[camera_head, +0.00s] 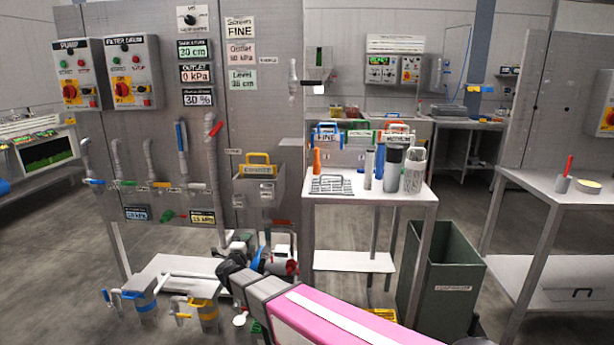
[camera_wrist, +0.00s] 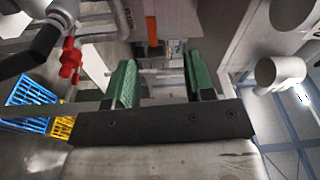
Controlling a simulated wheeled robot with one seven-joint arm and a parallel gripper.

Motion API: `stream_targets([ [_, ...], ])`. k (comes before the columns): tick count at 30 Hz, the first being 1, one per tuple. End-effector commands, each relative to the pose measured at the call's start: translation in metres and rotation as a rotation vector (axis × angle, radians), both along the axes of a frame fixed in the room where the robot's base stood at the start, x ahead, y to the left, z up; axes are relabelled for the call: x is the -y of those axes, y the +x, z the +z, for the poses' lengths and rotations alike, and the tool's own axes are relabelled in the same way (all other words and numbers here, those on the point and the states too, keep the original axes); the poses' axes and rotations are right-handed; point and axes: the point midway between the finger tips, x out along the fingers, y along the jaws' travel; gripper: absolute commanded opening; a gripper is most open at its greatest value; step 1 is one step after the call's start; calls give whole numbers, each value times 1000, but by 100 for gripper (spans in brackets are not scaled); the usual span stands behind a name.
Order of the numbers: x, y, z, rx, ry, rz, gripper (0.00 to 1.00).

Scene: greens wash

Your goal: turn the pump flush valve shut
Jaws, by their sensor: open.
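No label naming the pump flush valve can be read, so I cannot tell for sure which handle it is. In the wrist view my gripper (camera_wrist: 161,82) is open, its two green finger pads apart with nothing held between them. In the head view my arm reaches low to the pipework under the panel; a red part (camera_head: 291,268) shows there. The fingertips are hard to make out.
A white table (camera_head: 375,205) with bottles and a rack is right of the panel. A green bin (camera_head: 440,285) stands beside it. Blue (camera_wrist: 28,100) and yellow (camera_wrist: 62,127) crates lie below.

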Motion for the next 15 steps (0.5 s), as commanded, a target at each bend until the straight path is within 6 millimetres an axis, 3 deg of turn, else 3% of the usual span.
stream_targets([
  [8, 45, 24, 5, -71, -222, 281, 49],
  [15, 103, 19, -17, -247, -511, 580, 49],
])
